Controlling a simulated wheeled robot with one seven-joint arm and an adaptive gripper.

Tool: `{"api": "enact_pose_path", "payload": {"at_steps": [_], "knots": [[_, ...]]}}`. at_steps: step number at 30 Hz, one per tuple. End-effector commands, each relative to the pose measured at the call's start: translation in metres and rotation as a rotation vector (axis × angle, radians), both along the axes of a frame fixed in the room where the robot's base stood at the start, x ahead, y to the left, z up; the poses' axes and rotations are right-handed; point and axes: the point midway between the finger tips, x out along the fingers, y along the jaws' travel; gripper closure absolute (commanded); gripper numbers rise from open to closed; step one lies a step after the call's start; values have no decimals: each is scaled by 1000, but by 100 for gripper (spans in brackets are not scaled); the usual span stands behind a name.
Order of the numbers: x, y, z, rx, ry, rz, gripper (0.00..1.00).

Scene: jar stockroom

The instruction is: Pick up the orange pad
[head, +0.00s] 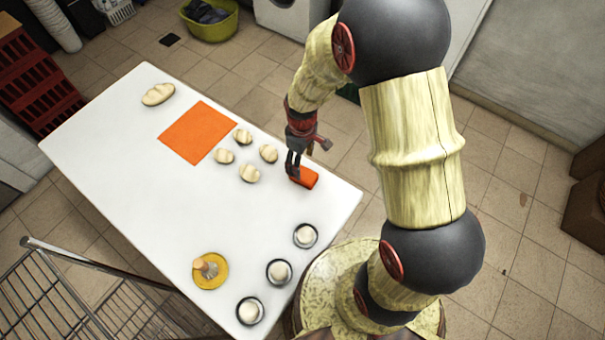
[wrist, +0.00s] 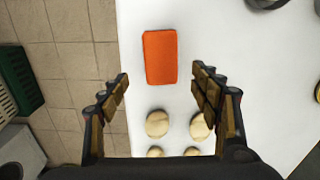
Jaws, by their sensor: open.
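The orange pad (head: 308,177) is a small block lying on the white table (head: 150,200), near its right edge. In the wrist view the pad (wrist: 160,57) lies flat, long side running up the picture, near the table's left edge. My gripper (head: 293,168) is over the table beside the pad and hides part of it in the head view. In the wrist view my gripper (wrist: 160,78) is open and empty, with a fingertip on either side of the pad's lower end. I cannot tell its exact height above the pad.
Several pale stone-like lumps (head: 249,173) lie close by, left of the pad. A larger flat orange square (head: 197,132) lies beyond them. Dark-rimmed round dishes (head: 305,236) and a yellow dish (head: 211,270) stand toward the front. The table's middle-left is clear.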

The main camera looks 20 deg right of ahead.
Motion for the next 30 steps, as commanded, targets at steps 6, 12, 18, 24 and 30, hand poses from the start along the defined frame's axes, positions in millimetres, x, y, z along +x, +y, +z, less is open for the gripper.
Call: {"api": "enact_pose_path", "payload": {"at_steps": [6, 12, 18, 24, 30], "knots": [[0, 0, -17, 0, 1, 16, 36], [0, 1, -32, 0, 0, 15, 36], [0, 2, -59, 0, 2, 15, 36], [0, 2, -79, -1, 1, 14, 36], [0, 2, -78, 0, 0, 14, 36]]}}
